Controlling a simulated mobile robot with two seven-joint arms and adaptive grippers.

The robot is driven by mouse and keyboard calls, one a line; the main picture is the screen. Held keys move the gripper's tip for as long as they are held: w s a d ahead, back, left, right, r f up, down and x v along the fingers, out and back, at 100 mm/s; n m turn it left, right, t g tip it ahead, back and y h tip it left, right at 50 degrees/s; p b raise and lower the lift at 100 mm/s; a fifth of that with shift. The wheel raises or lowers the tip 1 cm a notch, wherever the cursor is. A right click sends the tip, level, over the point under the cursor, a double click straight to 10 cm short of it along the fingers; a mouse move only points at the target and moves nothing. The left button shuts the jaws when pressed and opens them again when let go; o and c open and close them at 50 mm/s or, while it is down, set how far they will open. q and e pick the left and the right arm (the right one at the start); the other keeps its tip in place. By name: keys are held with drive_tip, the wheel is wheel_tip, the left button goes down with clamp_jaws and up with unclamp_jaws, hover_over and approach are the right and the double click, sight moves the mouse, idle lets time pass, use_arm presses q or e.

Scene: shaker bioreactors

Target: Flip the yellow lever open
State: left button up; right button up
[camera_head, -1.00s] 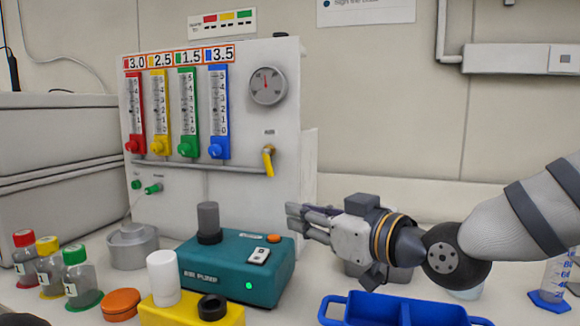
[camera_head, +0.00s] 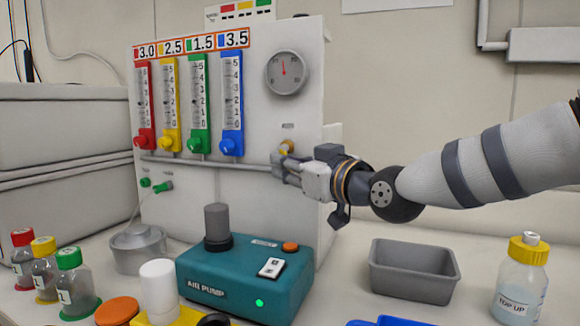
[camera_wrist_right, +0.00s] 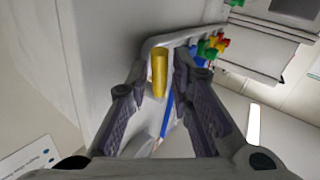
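The yellow lever (camera_head: 286,147) is on the right side of the white panel's front (camera_head: 262,180), below the round gauge. In the head view its lower part is hidden behind my right gripper (camera_head: 277,165). In the right wrist view the lever (camera_wrist_right: 159,73) stands between the two dark fingers of my right gripper (camera_wrist_right: 162,85). The fingers are apart, with a gap visible on the lever's sides, so the gripper is open around it. My left gripper is not in view.
A teal air pump (camera_head: 245,283) sits below the panel. A grey bin (camera_head: 414,272) and a yellow-capped bottle (camera_head: 520,283) stand to the right. Small capped bottles (camera_head: 73,290) are at the left. Four-colour flow meters line the panel, with a pipe (camera_head: 205,164) beneath them.

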drive_tip(key=shift+c, duration=0.6)
clamp_jaws()
drive_tip(key=shift+w+a+f+m+t, duration=0.15)
drive_tip(key=shift+f+m+t, duration=0.25)
drive_tip(key=shift+m+t, duration=0.15)
drive_tip(key=shift+a+m+t+y+b, duration=0.1)
drive_tip(key=shift+m+t+y+b, duration=0.15)
drive_tip(key=shift+t+y+b, duration=0.15)
drive_tip(key=shift+r+t, duration=0.2)
drive_tip(key=shift+t, duration=0.05)
drive_tip(key=shift+o, duration=0.6)
unclamp_jaws()
drive_tip(key=v, duration=1.2)
